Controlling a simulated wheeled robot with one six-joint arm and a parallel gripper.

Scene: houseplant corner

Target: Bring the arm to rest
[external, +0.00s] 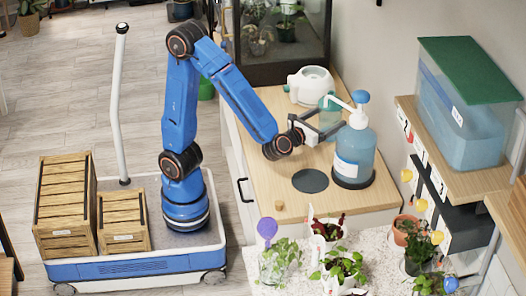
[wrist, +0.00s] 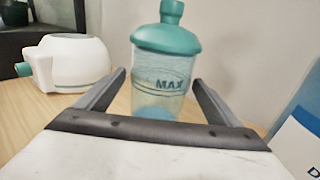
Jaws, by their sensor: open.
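My blue arm reaches over the wooden counter (external: 262,196). My gripper (external: 342,120) is open and empty above the counter, left of a large blue pump bottle (external: 352,152) that stands on a dark round base. In the wrist view the two fingers of my gripper (wrist: 159,80) are spread apart. A clear bottle with a teal cap (wrist: 160,85) and a "MAX" mark appears between them, apparently beyond the tips. In the external view this teal bottle (external: 328,104) is partly hidden behind my gripper.
Potted plants (external: 342,268) crowd the speckled surface in front. A shelf (external: 478,188) with a green-lidded tank (external: 462,125) is at right.

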